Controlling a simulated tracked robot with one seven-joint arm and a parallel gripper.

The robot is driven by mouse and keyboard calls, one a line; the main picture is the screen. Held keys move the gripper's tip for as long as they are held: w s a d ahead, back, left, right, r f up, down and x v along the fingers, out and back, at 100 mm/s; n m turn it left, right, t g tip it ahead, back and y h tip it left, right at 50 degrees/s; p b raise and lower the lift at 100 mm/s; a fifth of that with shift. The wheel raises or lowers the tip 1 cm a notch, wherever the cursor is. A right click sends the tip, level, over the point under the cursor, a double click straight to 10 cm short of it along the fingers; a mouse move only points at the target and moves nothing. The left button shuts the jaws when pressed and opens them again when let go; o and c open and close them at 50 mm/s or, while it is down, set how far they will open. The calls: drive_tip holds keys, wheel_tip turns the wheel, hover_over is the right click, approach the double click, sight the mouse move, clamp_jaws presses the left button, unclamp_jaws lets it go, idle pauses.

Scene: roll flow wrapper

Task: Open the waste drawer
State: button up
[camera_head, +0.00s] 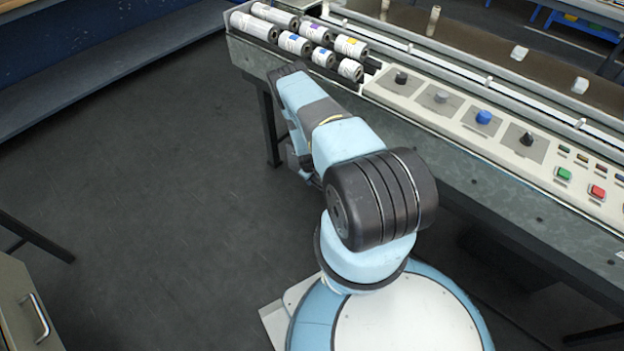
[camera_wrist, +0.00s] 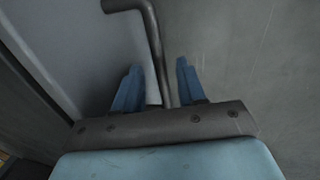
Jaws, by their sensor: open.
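In the wrist view, my gripper (camera_wrist: 159,68) is open, with two blue fingers apart. A dark grey bar handle (camera_wrist: 155,45) with a bend at its top runs down between the fingers, with gaps on both sides. The handle stands in front of a plain grey surface (camera_wrist: 75,40), which may be the waste drawer's front; its edges are not clear. In the head view, my arm reaches to the machine's (camera_head: 440,140) near left end. The gripper, the handle and the drawer are not clearly visible there.
Several printed rolls (camera_head: 305,40) lie on the machine's left end. A control panel with knobs and buttons (camera_head: 484,117) runs along its near side. A cabinet with a metal handle (camera_head: 37,317) stands at the lower left. The dark floor (camera_head: 150,190) between is clear.

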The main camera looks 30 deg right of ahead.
clamp_jaws()
idle(0.3)
idle(0.4)
